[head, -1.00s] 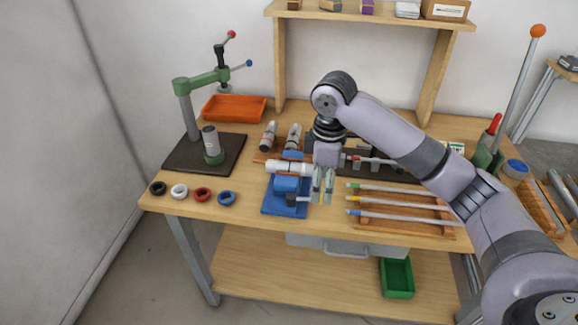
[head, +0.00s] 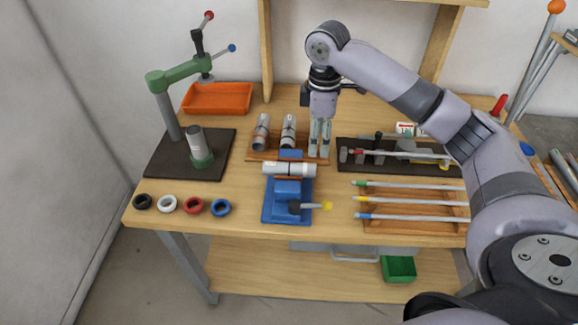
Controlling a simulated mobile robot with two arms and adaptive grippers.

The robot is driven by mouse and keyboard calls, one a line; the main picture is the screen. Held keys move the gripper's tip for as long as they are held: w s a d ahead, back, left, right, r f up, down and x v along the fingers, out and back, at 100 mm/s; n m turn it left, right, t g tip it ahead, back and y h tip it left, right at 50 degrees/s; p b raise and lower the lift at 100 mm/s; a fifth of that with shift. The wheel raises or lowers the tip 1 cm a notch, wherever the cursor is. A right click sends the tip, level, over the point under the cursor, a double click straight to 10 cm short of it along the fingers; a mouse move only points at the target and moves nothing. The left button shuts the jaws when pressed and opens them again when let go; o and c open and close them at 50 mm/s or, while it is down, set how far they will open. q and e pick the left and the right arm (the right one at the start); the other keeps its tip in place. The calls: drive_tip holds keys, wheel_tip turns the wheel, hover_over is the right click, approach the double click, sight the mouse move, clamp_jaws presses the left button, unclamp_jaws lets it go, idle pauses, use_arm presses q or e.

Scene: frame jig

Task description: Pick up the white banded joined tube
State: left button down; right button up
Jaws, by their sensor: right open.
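A wooden rack (head: 260,155) holds two grey-white banded tubes lying side by side. The left tube (head: 261,132) has a reddish band. The right tube (head: 288,131) looks paler, and I cannot make out its band colour for certain. Another pale tube (head: 270,169) with thin dark bands lies across the blue fixture (head: 273,206). My right gripper (head: 319,153) points down with its fingers apart and empty, at the right end of the rack, right of the paler tube and apart from it. My left gripper is out of view.
A green press (head: 178,76) on a dark base holds an upright grey tube (head: 195,141). Several coloured rings (head: 193,207) lie front left. An orange tray (head: 217,98) is behind. A tool mat (head: 372,168) and a rod tray (head: 410,225) are right.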

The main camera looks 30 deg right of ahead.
sight(314, 166)
wheel_tip(314, 166, down, 4)
drive_tip(key=shift+w+r+p, duration=0.1)
drive_tip(key=shift+r+p, duration=0.05)
drive_tip(key=shift+p, duration=0.15)
wheel_tip(314, 166, down, 3)
drive_tip(key=shift+w+r+p, duration=0.1)
drive_tip(key=shift+p, duration=0.3)
wheel_tip(314, 166, down, 4)
drive_tip(key=shift+w+r+p, duration=0.1)
drive_tip(key=shift+w+p, duration=0.05)
drive_tip(key=shift+p, duration=0.5)
drive_tip(key=shift+f, duration=0.4)
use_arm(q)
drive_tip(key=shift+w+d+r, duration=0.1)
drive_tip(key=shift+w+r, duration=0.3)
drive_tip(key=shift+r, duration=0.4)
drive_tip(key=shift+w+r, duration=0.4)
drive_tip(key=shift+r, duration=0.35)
use_arm(e)
clamp_jaws()
